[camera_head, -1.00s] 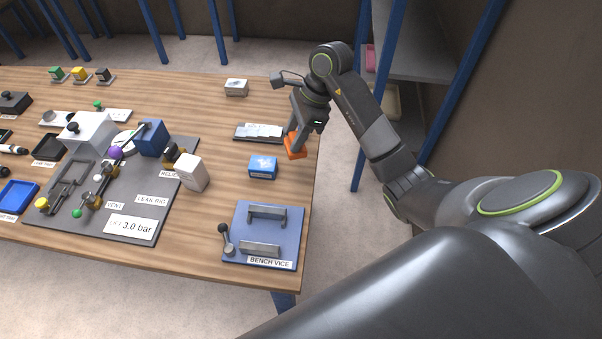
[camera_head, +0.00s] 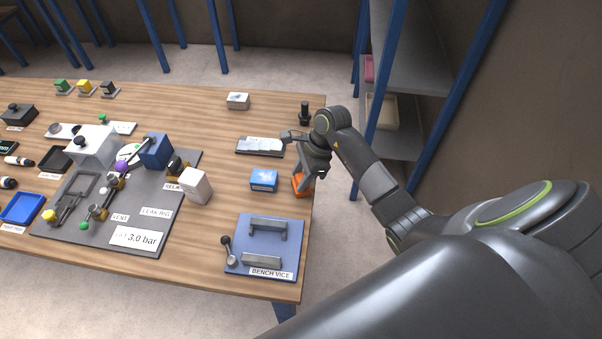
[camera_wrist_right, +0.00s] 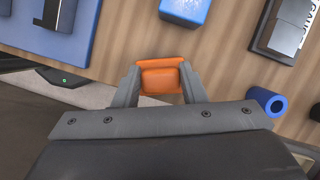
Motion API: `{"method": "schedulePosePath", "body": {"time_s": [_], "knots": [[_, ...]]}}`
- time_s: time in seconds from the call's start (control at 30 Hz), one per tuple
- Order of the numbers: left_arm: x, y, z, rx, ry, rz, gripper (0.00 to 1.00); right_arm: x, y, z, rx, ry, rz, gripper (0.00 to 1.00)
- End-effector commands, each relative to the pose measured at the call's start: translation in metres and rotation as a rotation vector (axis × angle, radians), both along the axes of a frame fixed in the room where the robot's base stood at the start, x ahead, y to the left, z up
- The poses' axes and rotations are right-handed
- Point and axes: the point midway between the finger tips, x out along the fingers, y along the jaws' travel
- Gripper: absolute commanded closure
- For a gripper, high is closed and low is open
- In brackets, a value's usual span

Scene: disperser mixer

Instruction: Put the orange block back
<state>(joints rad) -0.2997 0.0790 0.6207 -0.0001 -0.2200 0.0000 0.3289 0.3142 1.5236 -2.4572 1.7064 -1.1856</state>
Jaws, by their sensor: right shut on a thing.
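The orange block (camera_head: 299,185) is at the right edge of the wooden table, between the fingers of my right gripper (camera_head: 304,178). In the right wrist view the orange block (camera_wrist_right: 161,78) sits between both fingertips of the right gripper (camera_wrist_right: 160,84), which is shut on it. It is low over the wood; whether it touches the table I cannot tell. A blue block (camera_head: 263,180) with a white mark lies just left of it. My left gripper is not in view.
The bench vice (camera_head: 264,246) is in front, near the table corner. A grey flat plate (camera_head: 259,147) lies behind the blue block. A dark upright piece (camera_head: 304,113) stands at the back right edge. A white box (camera_head: 195,186) and the leak rig (camera_head: 130,205) are left.

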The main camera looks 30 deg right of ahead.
Motion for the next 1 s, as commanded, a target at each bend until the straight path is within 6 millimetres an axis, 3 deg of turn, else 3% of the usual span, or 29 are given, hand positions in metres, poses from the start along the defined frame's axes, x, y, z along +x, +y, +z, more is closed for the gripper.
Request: {"method": "schedulePosePath", "body": {"time_s": [0.23,0.27,0.4,0.83,1.0], "knots": [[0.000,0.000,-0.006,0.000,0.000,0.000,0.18,0.000,0.000,-0.004,0.000,-0.001,0.001,0.88],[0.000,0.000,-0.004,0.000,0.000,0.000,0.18,0.000,0.000,-0.002,0.000,-0.001,0.000,0.59],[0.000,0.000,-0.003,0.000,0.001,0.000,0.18,0.000,0.000,-0.002,0.000,0.000,0.000,0.41],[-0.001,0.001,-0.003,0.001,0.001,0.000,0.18,0.000,-0.002,0.004,-0.001,-0.003,0.000,0.41],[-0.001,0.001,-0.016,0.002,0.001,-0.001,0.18,-0.001,-0.015,0.031,-0.005,-0.009,0.000,0.41]]}}
